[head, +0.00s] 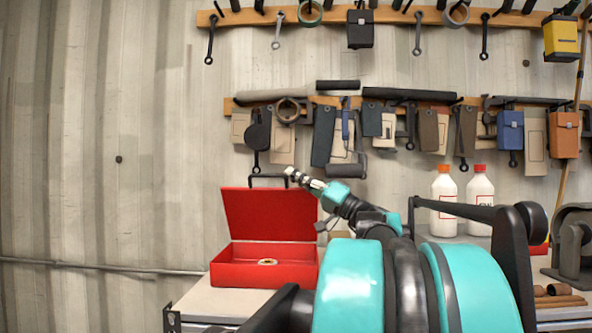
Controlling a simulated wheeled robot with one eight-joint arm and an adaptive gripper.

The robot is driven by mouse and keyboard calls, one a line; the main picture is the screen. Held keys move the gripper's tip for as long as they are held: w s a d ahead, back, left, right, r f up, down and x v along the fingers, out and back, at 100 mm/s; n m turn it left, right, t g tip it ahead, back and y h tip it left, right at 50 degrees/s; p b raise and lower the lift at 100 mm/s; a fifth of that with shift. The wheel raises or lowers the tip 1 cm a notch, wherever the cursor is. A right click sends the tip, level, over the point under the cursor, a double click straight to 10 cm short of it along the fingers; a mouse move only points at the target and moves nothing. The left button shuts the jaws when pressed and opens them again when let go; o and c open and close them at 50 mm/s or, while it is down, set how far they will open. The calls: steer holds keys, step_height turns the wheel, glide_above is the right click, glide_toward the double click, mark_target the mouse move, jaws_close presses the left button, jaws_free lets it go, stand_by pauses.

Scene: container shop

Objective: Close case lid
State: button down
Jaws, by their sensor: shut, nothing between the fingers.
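A red case (232,278) stands open on the workbench, left of my arm. Its lid (270,213) is raised, tilted back a little, with its inner face toward me. A dark handle (268,177) shows above the lid's top edge. A small ring-shaped tan item (267,262) lies in the case. My gripper (292,174) is at the lid's upper right corner in the picture, its tip slightly above the top edge. It is shut and holds nothing. I cannot tell whether it touches the lid. My arm hides part of the case's right side.
Two white bottles (443,200) with orange and red caps stand on the bench to the right. A dark grey machine (575,245) is at the far right. Tools hang on wooden rails (400,17) on the wall behind. The wall area left of the case is clear.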

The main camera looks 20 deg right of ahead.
steer(key=s+a+f+n+g+y, duration=0.1)
steer(key=s+a+f+n+y, duration=0.1)
steer(key=s+f+n, duration=0.2)
steer(key=shift+s+f+g, duration=0.4)
steer(key=shift+s+f, duration=0.35)
steer(key=shift+s, duration=0.4)
